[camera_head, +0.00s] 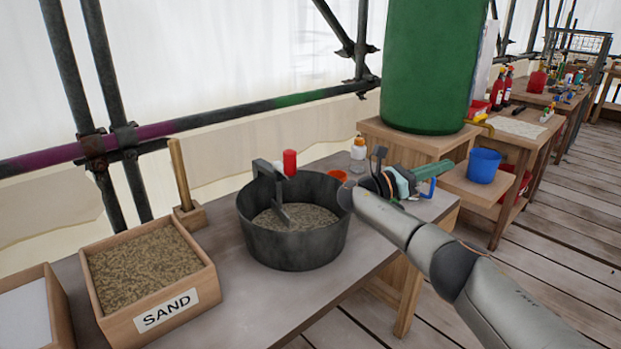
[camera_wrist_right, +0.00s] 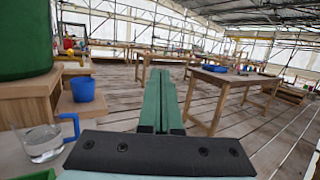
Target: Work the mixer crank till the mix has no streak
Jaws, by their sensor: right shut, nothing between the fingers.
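The mixer is a dark grey round tub (camera_head: 293,246) on the near bench. A grey crank (camera_head: 268,172) rises over its rim, with a red upright knob (camera_head: 290,162) at its end. The mix (camera_head: 300,217) inside is speckled grey-brown; I cannot tell whether it has streaks. My right gripper (camera_head: 448,166) is right of the tub, apart from the crank, its green fingers pointing away to the right. In the right wrist view the fingers (camera_wrist_right: 160,75) are together with nothing between them. My left gripper is not in view.
A box labelled SAND (camera_head: 150,266) stands left of the tub. A clear jug (camera_wrist_right: 42,143) with a blue handle is close to my right gripper. A white bottle (camera_head: 358,152) stands behind the tub. A blue bucket (camera_head: 484,166) and green barrel (camera_head: 432,70) are beyond.

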